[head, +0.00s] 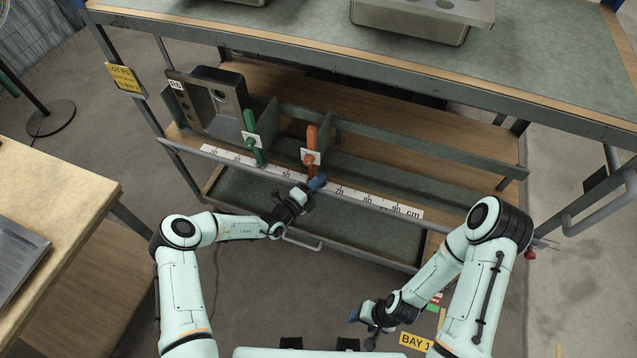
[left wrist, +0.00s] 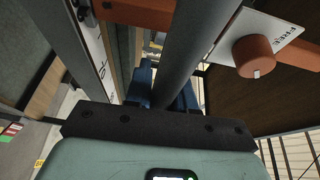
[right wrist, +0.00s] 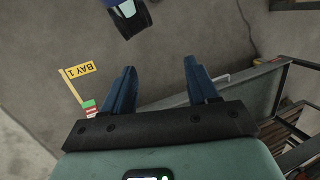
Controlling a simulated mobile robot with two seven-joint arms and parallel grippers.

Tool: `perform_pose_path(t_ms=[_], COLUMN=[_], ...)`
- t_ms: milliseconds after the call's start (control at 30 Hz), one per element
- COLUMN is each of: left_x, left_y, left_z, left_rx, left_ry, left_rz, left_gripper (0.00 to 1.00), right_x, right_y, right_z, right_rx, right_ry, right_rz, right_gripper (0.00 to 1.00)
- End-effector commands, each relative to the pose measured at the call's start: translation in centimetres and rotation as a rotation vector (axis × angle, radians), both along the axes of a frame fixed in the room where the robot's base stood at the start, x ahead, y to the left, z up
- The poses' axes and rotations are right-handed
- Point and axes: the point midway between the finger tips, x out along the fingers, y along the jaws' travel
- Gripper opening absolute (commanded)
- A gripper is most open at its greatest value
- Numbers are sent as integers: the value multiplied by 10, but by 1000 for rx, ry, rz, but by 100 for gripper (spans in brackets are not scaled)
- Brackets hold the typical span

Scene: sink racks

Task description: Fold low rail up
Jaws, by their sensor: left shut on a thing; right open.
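The low rail (head: 240,167) is a grey bar running along the front edge of the lower shelf, below the white ruler strip. My left gripper (head: 317,183) is at the rail's middle, beneath the orange handle. In the left wrist view, its blue fingers are shut on the grey bar (left wrist: 198,48), which passes between them; the fingertips are partly hidden by it. My right gripper (head: 355,316) is open and empty, low over the floor, well away from the rail. Its two spread blue fingers show in the right wrist view (right wrist: 160,88).
A green handle (head: 251,138) and an orange handle (head: 311,150) with white cards stand behind the ruler (head: 350,193). A metal box (head: 218,100) sits at shelf left. The worktop (head: 300,28) overhangs above. A wooden table (head: 50,180) stands at left.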

Motion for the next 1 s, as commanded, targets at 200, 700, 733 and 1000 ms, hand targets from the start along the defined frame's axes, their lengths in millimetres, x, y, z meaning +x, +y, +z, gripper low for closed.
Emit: perform_pose_path(t_ms=[200,700,733,1000], left_x=[-6,-6,-6,-5], left_y=[2,2,2,2], left_z=[-16,-15,-15,-15], left_rx=[13,14,14,14], left_ry=[34,34,34,33], left_rz=[-1,-1,-1,-1], left_gripper=[0,0,0,0], right_x=[-1,16,21,76], right_y=[0,-28,-33,-71], right_z=[-1,9,12,60], right_rx=[0,-112,-133,-324], right_ry=[1,-75,-90,-228], right_rz=[0,275,327,782], right_gripper=[39,0,0,0])
